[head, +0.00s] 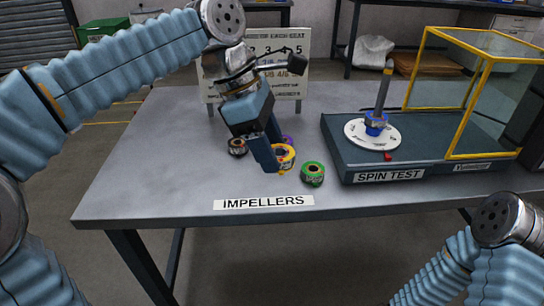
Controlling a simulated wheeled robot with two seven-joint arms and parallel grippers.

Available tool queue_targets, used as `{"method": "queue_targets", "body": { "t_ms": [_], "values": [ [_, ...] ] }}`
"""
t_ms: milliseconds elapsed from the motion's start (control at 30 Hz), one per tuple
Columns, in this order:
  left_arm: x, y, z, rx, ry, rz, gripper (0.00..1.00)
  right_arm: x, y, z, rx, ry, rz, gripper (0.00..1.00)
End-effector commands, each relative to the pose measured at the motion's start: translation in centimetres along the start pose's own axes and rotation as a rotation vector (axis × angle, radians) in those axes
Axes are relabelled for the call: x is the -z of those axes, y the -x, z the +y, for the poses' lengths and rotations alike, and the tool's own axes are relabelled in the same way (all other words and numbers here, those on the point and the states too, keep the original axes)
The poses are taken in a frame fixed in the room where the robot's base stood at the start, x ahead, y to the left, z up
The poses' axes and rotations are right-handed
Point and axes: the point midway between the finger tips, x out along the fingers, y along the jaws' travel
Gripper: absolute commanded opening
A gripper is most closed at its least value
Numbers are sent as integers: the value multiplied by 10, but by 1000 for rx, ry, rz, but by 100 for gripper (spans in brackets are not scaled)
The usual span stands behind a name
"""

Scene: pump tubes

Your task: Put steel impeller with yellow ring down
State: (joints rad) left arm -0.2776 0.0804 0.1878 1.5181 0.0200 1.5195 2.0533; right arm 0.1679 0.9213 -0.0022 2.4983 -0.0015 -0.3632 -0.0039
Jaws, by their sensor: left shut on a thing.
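The steel impeller with yellow ring (286,154) is low over or on the grey table behind the IMPELLERS label; I cannot tell whether it touches the top. My left gripper (275,157) points down and is shut on it, and its fingers hide part of it. An impeller with a green ring (313,174) sits just right of it. A dark impeller (237,147) stands to the left, and a purple-ringed one (287,140) is partly hidden behind. My right gripper is out of view; only part of my right arm shows at lower right.
The spin test stand (350,158) on the right bears a white disc (357,132) with a blue part and an upright rod (384,88). A white sign (293,48) stands behind. The table's left side is clear.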

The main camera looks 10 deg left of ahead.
Motion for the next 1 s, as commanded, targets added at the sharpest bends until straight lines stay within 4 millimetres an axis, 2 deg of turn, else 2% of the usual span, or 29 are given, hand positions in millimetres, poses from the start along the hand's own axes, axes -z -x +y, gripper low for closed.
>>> {"method": "queue_targets", "body": {
  "t_ms": [100,300,567,667,700,800,1000],
  "values": [
    [25,-7,28,0,6,-1,9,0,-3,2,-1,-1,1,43],
    [52,-32,50,-1,2,0,9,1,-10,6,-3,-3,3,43],
    [65,-44,61,0,2,0,9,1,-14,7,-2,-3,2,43],
    [77,-57,69,0,2,0,9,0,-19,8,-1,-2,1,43],
    [80,-66,67,2,1,0,9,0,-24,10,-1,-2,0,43],
    [85,-78,67,1,1,0,9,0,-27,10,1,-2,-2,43],
    [84,-78,68,-2,0,-1,9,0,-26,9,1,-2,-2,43]
  ]
}}
